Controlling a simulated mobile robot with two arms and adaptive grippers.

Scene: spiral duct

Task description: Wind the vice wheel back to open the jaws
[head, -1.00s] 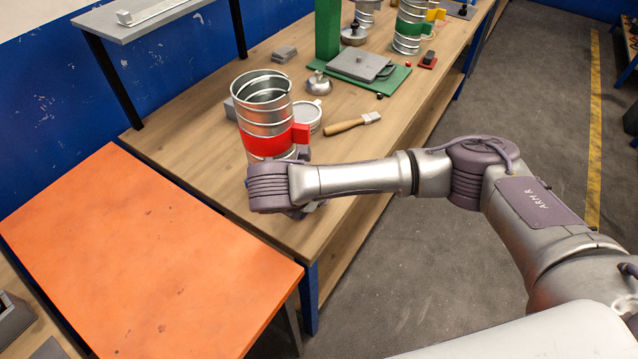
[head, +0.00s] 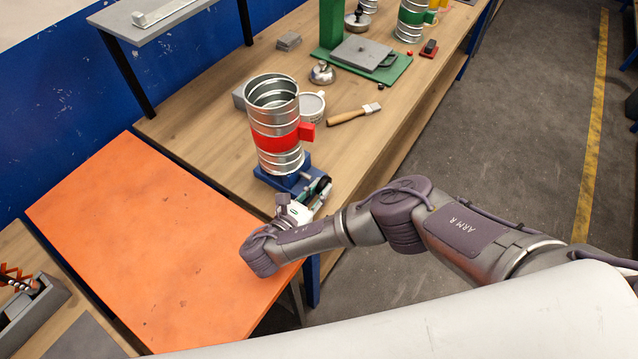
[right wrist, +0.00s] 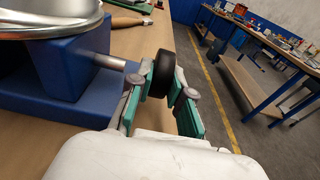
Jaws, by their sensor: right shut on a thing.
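The blue vice (head: 287,180) sits at the near end of the wooden bench; its body and a metal screw rod also show in the right wrist view (right wrist: 65,80). The vice's black wheel (right wrist: 161,74) is at the end of the rod. My right gripper (right wrist: 162,88) has its teal fingers on either side of the wheel and is shut on it; it also shows in the head view (head: 316,194). A ribbed metal duct with a red band (head: 275,139) stands upright at the vice. The vice jaws are hidden by the duct. My left gripper is out of view.
An orange table (head: 150,240) adjoins the bench in front. A brush (head: 352,114), a grey lidded tin (head: 311,106), a small metal funnel-like part (head: 322,73) and a green base with a grey plate (head: 360,60) lie farther back. The floor right of the bench is clear.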

